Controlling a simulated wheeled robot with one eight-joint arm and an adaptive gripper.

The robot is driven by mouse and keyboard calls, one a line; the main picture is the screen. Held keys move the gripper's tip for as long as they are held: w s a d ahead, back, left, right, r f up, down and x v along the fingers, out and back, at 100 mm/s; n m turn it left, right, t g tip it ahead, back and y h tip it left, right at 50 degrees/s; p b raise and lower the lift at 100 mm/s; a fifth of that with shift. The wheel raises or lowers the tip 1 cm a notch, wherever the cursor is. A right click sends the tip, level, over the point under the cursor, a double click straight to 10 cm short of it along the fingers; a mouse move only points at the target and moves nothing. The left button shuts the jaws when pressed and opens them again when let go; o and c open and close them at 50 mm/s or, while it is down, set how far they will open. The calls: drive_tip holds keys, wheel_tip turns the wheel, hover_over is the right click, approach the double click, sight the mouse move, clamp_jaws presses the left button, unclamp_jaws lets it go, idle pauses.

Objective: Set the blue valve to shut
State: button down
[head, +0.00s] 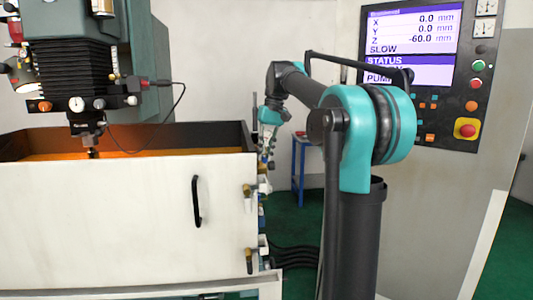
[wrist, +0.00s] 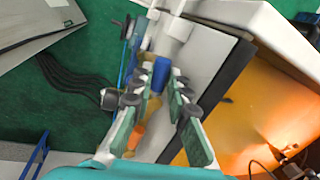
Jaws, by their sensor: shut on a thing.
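The blue valve (wrist: 161,73) shows its blue handle between the fingertips in the wrist view. My gripper (wrist: 160,82) is shut on this handle, with one finger on each side. In the head view my gripper (head: 266,150) is at the right end of the white tank, above the fittings there. The blue handle cannot be made out clearly in the head view, and the valve's setting cannot be read.
Brass and pale fittings (head: 257,188) run down the end of the white tank (head: 120,210). An orange part (wrist: 136,135) lies below the fingers in the wrist view. Black hoses (wrist: 72,78) cross the green floor. A control panel (head: 425,70) stands at right.

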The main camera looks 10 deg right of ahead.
drive_tip(key=shift+a+m, duration=0.15)
drive_tip(key=shift+m, duration=0.25)
drive_tip(key=c, duration=1.5)
unclamp_jaws()
drive_tip(key=shift+o, duration=0.2)
wheel_tip(320, 180, up, 8)
drive_tip(key=d, duration=0.1)
drive_tip(key=shift+d, duration=0.3)
